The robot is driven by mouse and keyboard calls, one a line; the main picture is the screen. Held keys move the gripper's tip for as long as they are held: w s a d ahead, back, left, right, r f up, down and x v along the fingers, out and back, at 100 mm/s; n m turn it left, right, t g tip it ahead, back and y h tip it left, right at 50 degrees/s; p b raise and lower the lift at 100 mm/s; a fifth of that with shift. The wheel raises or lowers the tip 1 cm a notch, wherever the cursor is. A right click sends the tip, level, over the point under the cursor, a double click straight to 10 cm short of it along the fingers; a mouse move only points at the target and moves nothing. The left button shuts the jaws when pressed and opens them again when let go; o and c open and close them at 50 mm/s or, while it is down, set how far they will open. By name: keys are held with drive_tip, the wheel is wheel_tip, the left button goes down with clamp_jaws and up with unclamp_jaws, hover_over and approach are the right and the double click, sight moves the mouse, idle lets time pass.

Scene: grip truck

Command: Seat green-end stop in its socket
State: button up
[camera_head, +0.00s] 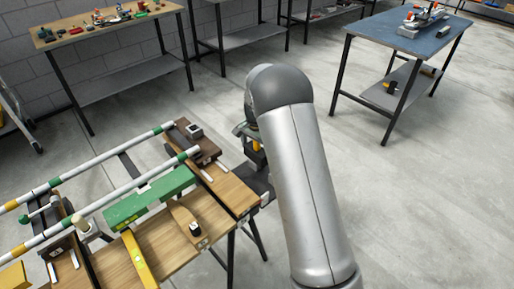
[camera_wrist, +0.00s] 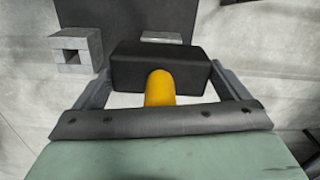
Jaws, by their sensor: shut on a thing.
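My gripper (camera_wrist: 160,92) is shut on a black block with a yellow cylindrical post (camera_wrist: 160,88), which appears to be the stop; its two fingers flank the block. In the head view the yellow post (camera_head: 256,146) shows beside my arm, above a dark plate (camera_head: 262,183) at the bench's right end. In the wrist view a grey block with a square opening (camera_wrist: 70,56) lies left of the held block; I cannot tell whether it is the socket. Much of my gripper is hidden by my arm in the head view.
Two striped rods (camera_head: 150,182) lie across the wooden bench (camera_head: 215,200), with a green block (camera_head: 150,198) and a yellow level (camera_head: 138,260) beside them. A blue-topped table (camera_head: 405,38) stands back right. Open floor (camera_head: 420,190) lies right of my arm.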

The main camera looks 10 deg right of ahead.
drive_tip(key=shift+r+p, duration=0.8)
drive_tip(key=shift+r, duration=0.45)
idle(0.5)
drive_tip(key=shift+r+p, duration=1.6)
drive_tip(key=shift+r, duration=0.95)
wheel_tip(320, 180, up, 8)
drive_tip(key=p, duration=0.4)
drive_tip(key=shift+f+p, duration=0.25)
drive_tip(key=shift+p, duration=0.15)
